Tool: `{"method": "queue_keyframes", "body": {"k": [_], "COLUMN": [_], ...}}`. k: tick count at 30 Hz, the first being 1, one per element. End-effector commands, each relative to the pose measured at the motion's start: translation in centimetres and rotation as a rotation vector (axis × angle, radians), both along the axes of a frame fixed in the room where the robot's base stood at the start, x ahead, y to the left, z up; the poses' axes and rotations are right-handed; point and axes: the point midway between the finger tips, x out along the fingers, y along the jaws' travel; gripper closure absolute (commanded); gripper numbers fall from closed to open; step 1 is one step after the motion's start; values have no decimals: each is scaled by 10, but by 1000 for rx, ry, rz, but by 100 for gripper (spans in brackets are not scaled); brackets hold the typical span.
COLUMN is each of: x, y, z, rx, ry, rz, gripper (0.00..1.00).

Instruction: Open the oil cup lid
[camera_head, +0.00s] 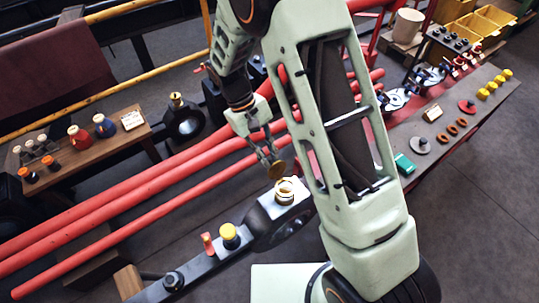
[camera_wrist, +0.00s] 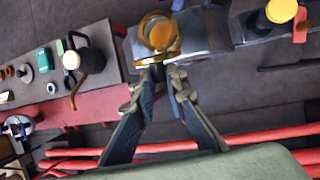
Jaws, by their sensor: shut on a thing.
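The brass oil cup (camera_head: 285,191) stands on the dark end block of a grey rod, its round mouth showing. It also shows at the top of the wrist view (camera_wrist: 158,30). Its brass lid (camera_head: 277,170) is tilted up at the far rim of the cup, seen as a disc between cup and fingers. In the wrist view the lid (camera_wrist: 160,58) is a narrow brass edge beside the ring. My gripper (camera_head: 269,155) reaches down from behind and is shut on the lid. Its fingertips (camera_wrist: 158,77) meet the lid's edge; the exact contact is partly hidden.
A yellow-capped cup (camera_head: 229,236) and a small red part (camera_head: 208,243) stand on the rod to the left. Long red pipes (camera_head: 150,190) run behind. A right-hand bench (camera_head: 455,125) and a left wooden bench (camera_head: 95,159) hold small parts.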

Motion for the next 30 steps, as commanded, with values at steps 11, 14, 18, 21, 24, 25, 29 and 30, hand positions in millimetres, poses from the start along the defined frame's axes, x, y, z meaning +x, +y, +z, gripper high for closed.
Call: {"method": "queue_keyframes", "body": {"k": [11, 14, 18, 21, 24, 25, 29, 30], "x": [0, 0, 1, 5, 9, 11, 17, 19], "y": [0, 0, 2, 6, 12, 15, 24, 27], "z": [0, 0, 4, 14, 31, 37, 63, 71], "rx": [1, 1, 2, 3, 4, 4, 4, 4], "ry": [-2, -2, -2, -5, -6, -7, -6, -6], "rz": [0, 0, 0, 0, 0, 0, 0, 0], "gripper": [70, 70, 70, 70, 70, 70, 70, 70]}}
